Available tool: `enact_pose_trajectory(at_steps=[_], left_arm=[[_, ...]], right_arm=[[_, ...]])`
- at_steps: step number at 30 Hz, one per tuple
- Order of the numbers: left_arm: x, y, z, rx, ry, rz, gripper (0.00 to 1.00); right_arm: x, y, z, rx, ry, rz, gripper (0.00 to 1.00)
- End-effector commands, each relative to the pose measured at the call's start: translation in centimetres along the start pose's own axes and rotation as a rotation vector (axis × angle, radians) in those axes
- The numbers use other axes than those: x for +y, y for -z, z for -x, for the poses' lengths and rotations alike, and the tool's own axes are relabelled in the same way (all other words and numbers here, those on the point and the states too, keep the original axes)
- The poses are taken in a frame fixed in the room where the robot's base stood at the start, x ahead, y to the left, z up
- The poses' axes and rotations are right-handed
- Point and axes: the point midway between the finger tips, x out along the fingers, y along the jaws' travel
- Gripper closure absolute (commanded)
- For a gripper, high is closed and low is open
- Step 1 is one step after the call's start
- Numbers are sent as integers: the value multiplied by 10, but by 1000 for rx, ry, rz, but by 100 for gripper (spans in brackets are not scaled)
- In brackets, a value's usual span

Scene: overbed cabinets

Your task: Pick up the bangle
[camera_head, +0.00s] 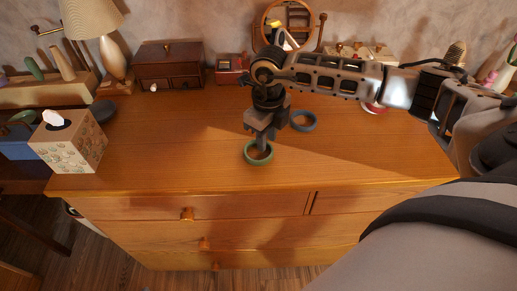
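A green bangle-like ring (249,161) lies flat on the wooden dresser top near its front edge. My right gripper (261,142) points down right above it, and its fingers overlap the ring's far side in the picture. Whether the fingers touch the ring, or are open or shut, I cannot tell. A blue-grey ring (303,127) lies flat behind and to the right of the gripper. I cannot tell for sure which ring is the bangle. My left gripper is not in view.
A tissue box (70,143) and a lamp (118,62) stand on the left. A wooden box (168,65), a red box (231,70) and a round mirror (287,18) stand at the back. The dresser top (180,140) is clear left of the gripper.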

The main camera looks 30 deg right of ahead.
Motion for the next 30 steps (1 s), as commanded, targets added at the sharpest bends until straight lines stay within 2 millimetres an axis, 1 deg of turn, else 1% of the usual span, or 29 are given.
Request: enact_pose_trajectory(at_steps=[3,8,11,12,24,26,30], left_arm=[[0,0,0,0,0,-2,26],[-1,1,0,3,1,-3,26],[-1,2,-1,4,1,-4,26],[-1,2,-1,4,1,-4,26],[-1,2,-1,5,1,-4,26],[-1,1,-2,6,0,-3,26],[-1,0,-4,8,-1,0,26]], right_arm=[[0,0,-5,1,0,1,71],[0,0,-4,0,0,1,71],[0,0,-4,0,0,1,96],[0,0,-4,0,0,1,100],[0,0,-2,-1,0,0,100],[0,-1,1,-3,0,0,100],[0,-1,14,-5,1,0,100]])
